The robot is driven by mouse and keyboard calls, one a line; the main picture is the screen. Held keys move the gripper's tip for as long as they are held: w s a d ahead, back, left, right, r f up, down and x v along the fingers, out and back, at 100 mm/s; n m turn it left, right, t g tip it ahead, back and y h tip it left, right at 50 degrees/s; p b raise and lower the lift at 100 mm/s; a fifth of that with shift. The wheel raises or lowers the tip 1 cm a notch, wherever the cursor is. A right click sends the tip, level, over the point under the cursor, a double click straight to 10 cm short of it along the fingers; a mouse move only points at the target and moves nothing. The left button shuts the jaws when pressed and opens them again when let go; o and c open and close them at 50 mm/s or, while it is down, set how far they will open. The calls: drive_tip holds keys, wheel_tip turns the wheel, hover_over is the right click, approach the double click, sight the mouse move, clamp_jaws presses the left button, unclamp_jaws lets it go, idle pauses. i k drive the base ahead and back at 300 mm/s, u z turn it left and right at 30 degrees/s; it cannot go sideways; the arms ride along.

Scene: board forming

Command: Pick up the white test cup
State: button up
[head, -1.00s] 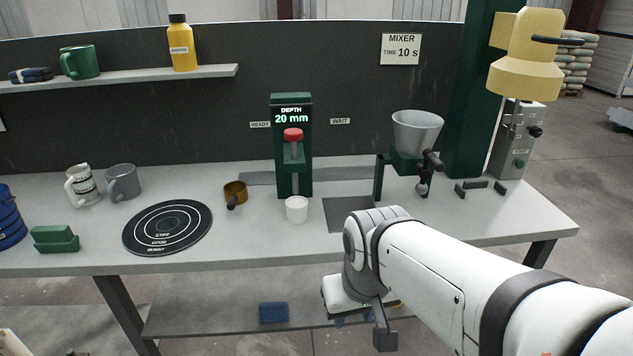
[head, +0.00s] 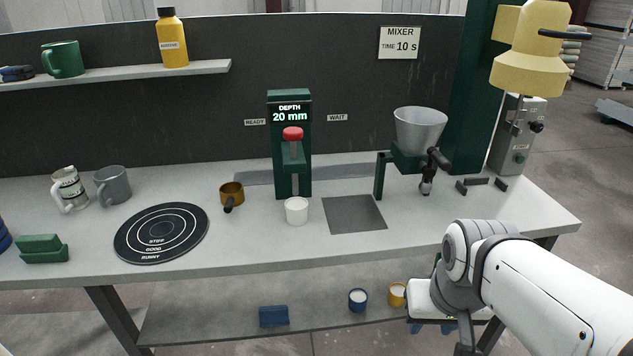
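The white test cup (head: 297,211) stands upright on the workbench (head: 250,264), just in front of the green depth gauge (head: 291,145). The gauge has a red knob and its display reads 20 mm. My gripper (head: 432,326) is low at the lower right, in front of the bench and well apart from the cup. Its fingers are mostly hidden or too unclear to tell whether they are open.
A dark square plate (head: 355,214) lies right of the cup, with a mixer bowl (head: 419,130) on a green stand behind. A brown ladle-like cup (head: 232,195) and a round target mat (head: 162,233) are to the left. The bench's front edge lies between my gripper and the cup.

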sight(295, 208)
drive_tip(key=u, duration=0.05)
drive_tip(key=i, duration=1)
drive_tip(key=z, duration=0.05)
